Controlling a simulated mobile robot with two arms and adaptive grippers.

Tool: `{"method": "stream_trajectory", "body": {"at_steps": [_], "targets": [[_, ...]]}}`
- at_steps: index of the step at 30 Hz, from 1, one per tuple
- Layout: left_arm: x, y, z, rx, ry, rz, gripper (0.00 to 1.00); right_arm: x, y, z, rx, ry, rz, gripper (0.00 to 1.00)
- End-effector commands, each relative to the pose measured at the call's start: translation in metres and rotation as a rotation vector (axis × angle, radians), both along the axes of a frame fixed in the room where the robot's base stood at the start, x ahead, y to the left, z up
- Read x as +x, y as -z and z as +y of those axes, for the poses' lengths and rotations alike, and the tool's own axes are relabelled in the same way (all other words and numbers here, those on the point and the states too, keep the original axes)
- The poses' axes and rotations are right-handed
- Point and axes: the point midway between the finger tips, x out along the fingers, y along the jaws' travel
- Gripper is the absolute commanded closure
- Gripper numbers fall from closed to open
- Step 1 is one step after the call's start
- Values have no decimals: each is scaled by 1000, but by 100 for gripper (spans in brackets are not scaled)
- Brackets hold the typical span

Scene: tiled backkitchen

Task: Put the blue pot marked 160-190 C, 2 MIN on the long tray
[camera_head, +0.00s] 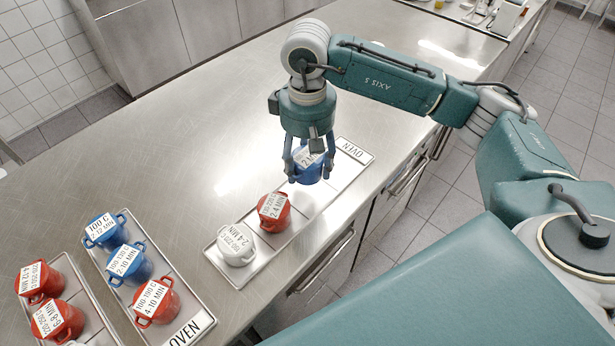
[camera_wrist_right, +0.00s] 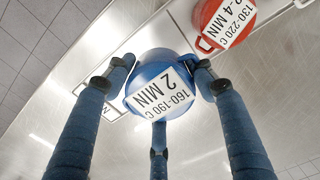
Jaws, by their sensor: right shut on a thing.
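The blue pot (camera_head: 309,167) is between the fingers of my right gripper (camera_head: 309,170), which is shut on it. In the right wrist view the pot (camera_wrist_right: 160,92) shows its lid label, 160-190 C, 2 MIN, with the gripper's three fingers around it. The long tray (camera_head: 340,169), marked OVEN at its far end, lies near the counter's right edge. The pot is over or at the tray's far part; I cannot tell whether it touches. A red pot (camera_head: 273,212) and a white pot (camera_head: 237,244) stand on the same tray. My left gripper is not in view.
A second OVEN tray (camera_head: 181,307) at lower left holds two blue pots (camera_head: 129,264) and a red pot (camera_head: 155,301). Another tray (camera_head: 95,318) with two red pots (camera_head: 58,320) is further left. The steel counter (camera_head: 185,165) is clear in the middle.

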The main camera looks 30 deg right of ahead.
Motion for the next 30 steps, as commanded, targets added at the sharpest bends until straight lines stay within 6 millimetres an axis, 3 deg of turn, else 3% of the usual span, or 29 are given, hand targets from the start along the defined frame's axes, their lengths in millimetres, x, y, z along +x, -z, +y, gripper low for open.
{"method": "stream_trajectory", "body": {"at_steps": [6, 15, 27, 28, 30], "targets": [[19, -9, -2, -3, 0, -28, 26, 0, 23, 0, 0, 1, -1, 82], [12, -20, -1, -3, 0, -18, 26, 0, 62, 0, 0, 2, 1, 82], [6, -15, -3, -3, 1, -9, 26, 1, 70, 0, 1, 1, -3, 82], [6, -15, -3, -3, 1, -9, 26, 0, 70, 0, -1, 1, -1, 43], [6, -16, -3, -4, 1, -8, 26, 0, 69, 0, 0, 1, -1, 29]]}}
